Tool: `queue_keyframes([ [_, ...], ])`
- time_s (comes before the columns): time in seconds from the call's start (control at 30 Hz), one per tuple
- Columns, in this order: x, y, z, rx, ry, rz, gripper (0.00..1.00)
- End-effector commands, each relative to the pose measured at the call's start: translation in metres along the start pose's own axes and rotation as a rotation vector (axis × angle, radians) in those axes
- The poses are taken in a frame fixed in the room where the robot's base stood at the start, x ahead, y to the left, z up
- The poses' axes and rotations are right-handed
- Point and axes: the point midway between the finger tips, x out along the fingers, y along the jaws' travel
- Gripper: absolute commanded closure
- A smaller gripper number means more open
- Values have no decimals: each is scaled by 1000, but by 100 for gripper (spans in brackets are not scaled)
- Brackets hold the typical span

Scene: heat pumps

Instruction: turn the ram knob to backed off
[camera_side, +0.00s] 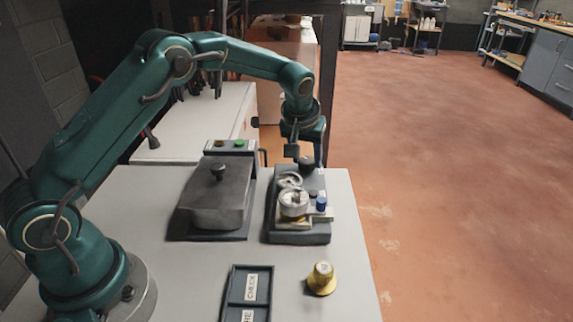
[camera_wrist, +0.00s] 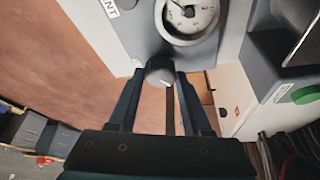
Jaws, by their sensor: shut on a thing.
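The ram knob is a dark grey round knob at the far end of the dark press unit (camera_side: 300,238) in the side view. In the wrist view the knob (camera_wrist: 160,72) sits between my fingertips, with a short white mark on its face. My gripper (camera_side: 306,157) reaches down onto it from above. In the wrist view my gripper (camera_wrist: 160,78) has a finger on each side of the knob and is shut on it. Part of the knob is hidden by the fingers in the side view. A round dial gauge (camera_wrist: 192,14) is beside the knob.
A dark lidded block (camera_side: 218,195) stands left of the unit, with a green-buttoned box (camera_side: 239,143) behind. A blue cap (camera_side: 321,203) is on the unit. A brass piece (camera_side: 321,280) and a labelled tray (camera_side: 236,283) are at the front. The table's right edge is close.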

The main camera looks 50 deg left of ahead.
Motion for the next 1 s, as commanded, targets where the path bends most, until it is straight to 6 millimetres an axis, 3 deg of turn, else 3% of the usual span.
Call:
queue_keyframes([
  [0.4, 0, 4, 0, -345, -2, -143, 100],
  [1.0, 1, 4, 0, -531, -4, -220, 100],
])
